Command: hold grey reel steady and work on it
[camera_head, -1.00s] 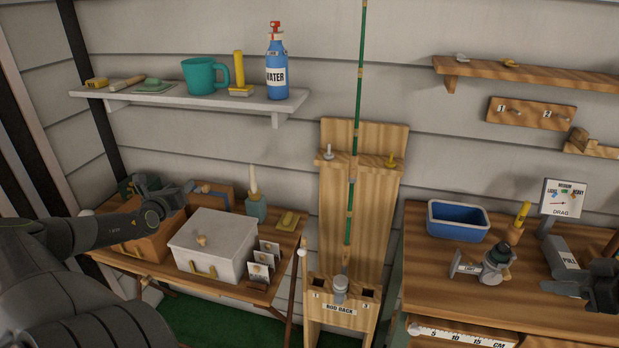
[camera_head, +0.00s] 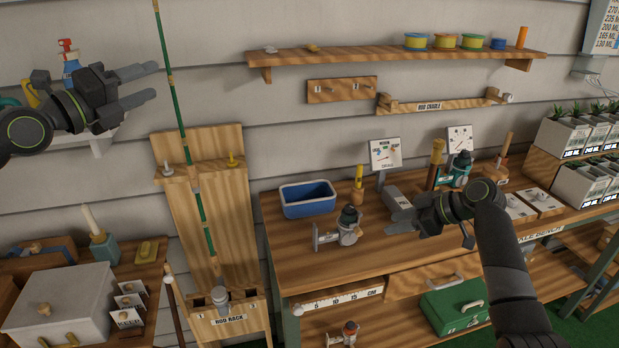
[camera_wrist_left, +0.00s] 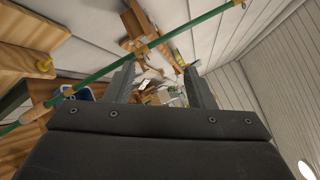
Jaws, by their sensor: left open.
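The grey reel (camera_head: 346,228) with a dark knob stands on the wooden bench (camera_head: 300,262) in the head view. My left gripper (camera_head: 153,81) is open and empty, raised at the upper left beside the green rod (camera_head: 188,140), well away from the reel. Its two fingers (camera_wrist_left: 158,85) are spread apart in the left wrist view, and the rod crosses that view too.
A blue tray (camera_head: 308,200) is behind the reel, and a drag card (camera_head: 385,154) stands at the back. A teal reel (camera_head: 459,170) is behind my right gripper. The rod rack (camera_head: 212,235) stands left of the bench. The bench front near the grey reel looks clear.

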